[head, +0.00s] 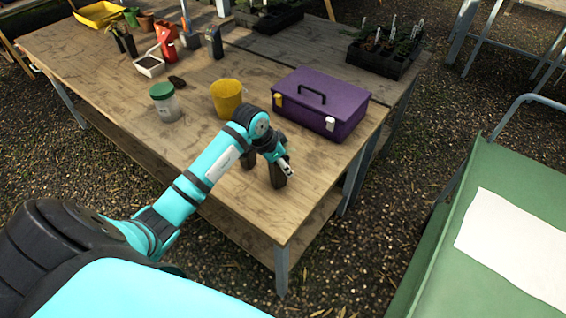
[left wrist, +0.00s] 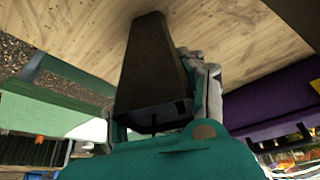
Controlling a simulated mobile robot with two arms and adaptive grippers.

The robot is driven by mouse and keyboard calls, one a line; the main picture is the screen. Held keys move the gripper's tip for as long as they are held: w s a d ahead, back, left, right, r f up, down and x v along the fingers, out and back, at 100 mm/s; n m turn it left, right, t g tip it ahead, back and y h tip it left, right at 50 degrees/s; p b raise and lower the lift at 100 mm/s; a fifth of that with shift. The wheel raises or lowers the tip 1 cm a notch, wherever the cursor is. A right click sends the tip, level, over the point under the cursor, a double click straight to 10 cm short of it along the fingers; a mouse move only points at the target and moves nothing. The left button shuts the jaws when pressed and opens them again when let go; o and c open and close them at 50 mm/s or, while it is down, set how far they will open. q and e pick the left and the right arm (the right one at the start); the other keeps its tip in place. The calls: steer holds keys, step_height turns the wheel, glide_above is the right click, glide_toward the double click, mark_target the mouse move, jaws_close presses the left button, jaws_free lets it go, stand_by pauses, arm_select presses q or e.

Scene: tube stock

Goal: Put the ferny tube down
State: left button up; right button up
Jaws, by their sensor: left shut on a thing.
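My left gripper (head: 282,166) is over the near right part of the wooden table (head: 205,150), in front of the purple toolbox. It is shut on a dark, tapered tube (left wrist: 150,62), which fills the middle of the left wrist view between the fingers. Bare wood shows around the far end of the tube; I cannot tell whether it touches. No fern leaves can be made out on it. My right gripper is not in view.
A purple toolbox (head: 338,111) stands just behind the gripper. A yellow pot (head: 226,99) and a green-lidded jar (head: 166,104) stand to the left. Black trays of plants (head: 378,62) are at the back. The table's front left is bare. A green cart (head: 445,250) is at right.

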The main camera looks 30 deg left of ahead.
arm_select(q)
steer(key=shift+f, duration=0.1)
steer(key=o, duration=1.3)
steer(key=b+v, duration=0.1)
steer(key=v, duration=1.1)
steer(key=shift+s, duration=0.1)
